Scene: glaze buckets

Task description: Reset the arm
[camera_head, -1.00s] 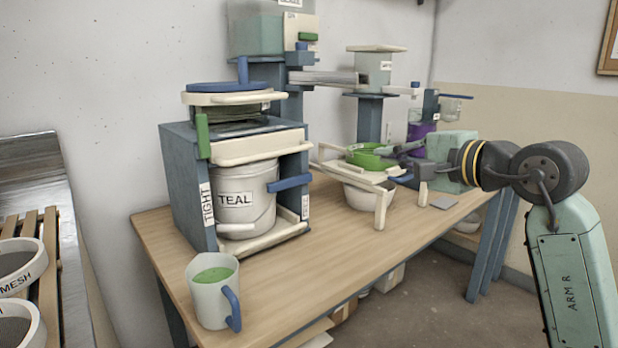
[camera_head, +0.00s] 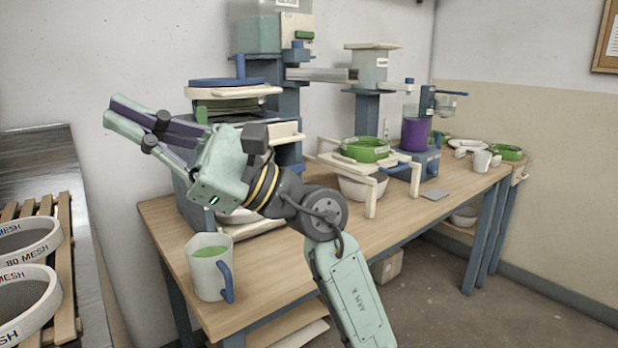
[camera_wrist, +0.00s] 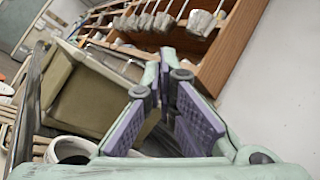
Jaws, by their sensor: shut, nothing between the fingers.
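My gripper (camera_head: 135,118) is raised at the left in the head view, pointing up and left, clear of the table. Its fingers are together with nothing between them. In the wrist view my gripper (camera_wrist: 166,100) shows its purple finger pads in front of a tan box-like thing. My arm crosses in front of the blue stand (camera_head: 180,195) on the table and hides most of it and the bucket inside.
A mug of green liquid (camera_head: 207,272) stands at the table's front left, below my gripper. White mesh sieves (camera_head: 38,250) rest on a slatted rack at the left. A green sieve (camera_head: 365,150) sits on a cream frame over a bowl. A rack with hanging tools (camera_wrist: 225,45) shows in the wrist view.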

